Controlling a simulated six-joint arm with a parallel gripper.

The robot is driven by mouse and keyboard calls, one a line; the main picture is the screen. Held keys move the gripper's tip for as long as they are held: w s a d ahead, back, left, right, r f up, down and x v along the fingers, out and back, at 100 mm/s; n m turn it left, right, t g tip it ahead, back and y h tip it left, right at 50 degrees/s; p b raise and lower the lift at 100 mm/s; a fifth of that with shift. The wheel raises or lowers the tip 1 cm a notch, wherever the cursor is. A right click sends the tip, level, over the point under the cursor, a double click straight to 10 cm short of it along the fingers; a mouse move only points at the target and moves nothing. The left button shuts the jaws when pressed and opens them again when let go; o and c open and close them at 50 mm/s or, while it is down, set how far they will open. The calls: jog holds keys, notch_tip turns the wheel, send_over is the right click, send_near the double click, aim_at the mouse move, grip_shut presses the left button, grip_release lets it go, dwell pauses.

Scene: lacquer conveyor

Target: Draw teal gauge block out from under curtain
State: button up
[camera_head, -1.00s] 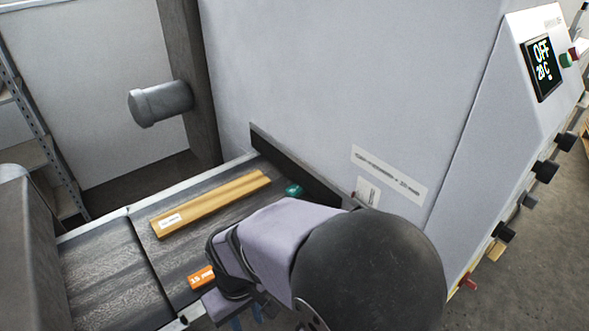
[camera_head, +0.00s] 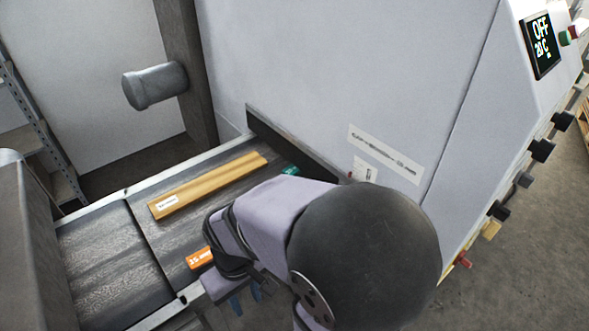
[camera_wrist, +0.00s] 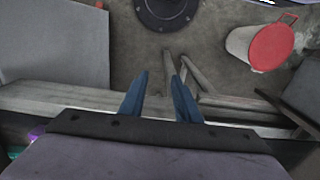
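The teal gauge block (camera_head: 290,170) lies on the dark conveyor belt (camera_head: 180,240), right at the foot of the dark curtain (camera_head: 290,146) at the machine's mouth. Only a small part of it shows in the head view; I cannot tell how much is under the curtain. My gripper (camera_head: 246,297) hangs beyond the belt's near edge, well away from the block. In the wrist view its blue fingers (camera_wrist: 160,98) are apart with nothing held between them. A tiny teal patch shows at the lower left edge there, too little to identify.
A tan labelled bar (camera_head: 208,185) lies along the belt's middle. An orange labelled block (camera_head: 199,258) lies near the belt's near edge, close to my wrist. The large grey machine (camera_head: 340,80) stands behind. A bin with a red lid (camera_wrist: 271,40) is on the floor.

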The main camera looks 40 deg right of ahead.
aim_at(288, 172)
dwell(0.3)
